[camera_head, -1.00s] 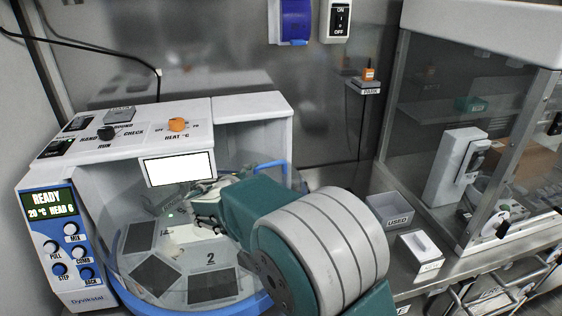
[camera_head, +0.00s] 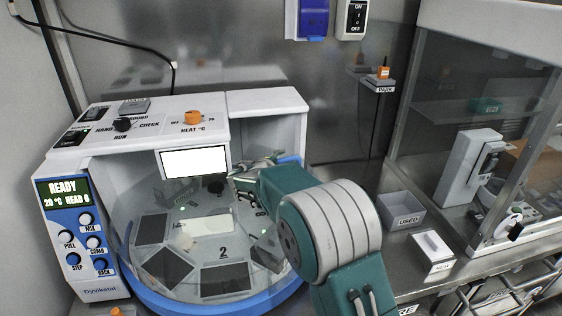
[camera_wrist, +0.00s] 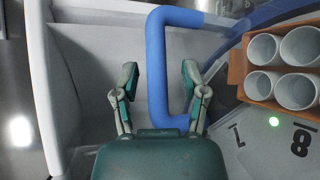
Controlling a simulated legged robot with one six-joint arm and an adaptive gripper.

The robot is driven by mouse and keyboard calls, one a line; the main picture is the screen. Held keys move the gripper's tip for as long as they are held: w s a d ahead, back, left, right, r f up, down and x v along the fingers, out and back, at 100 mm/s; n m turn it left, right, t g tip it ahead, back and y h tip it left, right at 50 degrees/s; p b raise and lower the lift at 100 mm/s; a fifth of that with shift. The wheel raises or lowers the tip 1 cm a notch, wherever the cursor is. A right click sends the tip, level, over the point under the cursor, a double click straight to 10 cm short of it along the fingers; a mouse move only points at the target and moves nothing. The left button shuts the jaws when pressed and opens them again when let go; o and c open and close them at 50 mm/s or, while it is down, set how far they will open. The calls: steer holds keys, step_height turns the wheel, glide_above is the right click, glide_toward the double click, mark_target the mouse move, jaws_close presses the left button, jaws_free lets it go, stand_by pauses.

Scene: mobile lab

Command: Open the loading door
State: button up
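The machine (camera_head: 160,140) has a clear curved cover, seemingly its loading door, over a blue-rimmed round deck (camera_head: 225,300); the door's edges are hard to make out. In the wrist view a blue bent handle (camera_wrist: 157,65) runs down between the two fingers of my gripper (camera_wrist: 157,82). The fingers are spread, with gaps on both sides of the bar. The handle's lower end passes close to the right finger; I cannot tell whether they touch. In the head view my gripper (camera_head: 255,163) is at the right of the cover, mostly hiding the handle.
The deck has dark numbered pads. The wrist view shows an orange rack (camera_wrist: 262,100) of white cups at right. A grey USED bin (camera_head: 400,210) and a white box (camera_head: 431,250) stand on the bench at right, before a glass cabinet (camera_head: 480,130).

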steer(key=shift+d, duration=0.3)
steer(key=c, duration=0.5)
steer(key=shift+d+r, duration=0.1)
steer(key=shift+d, duration=0.2)
jaws_close()
steer(key=shift+s+h, duration=0.15)
steer(key=shift+h, duration=0.15)
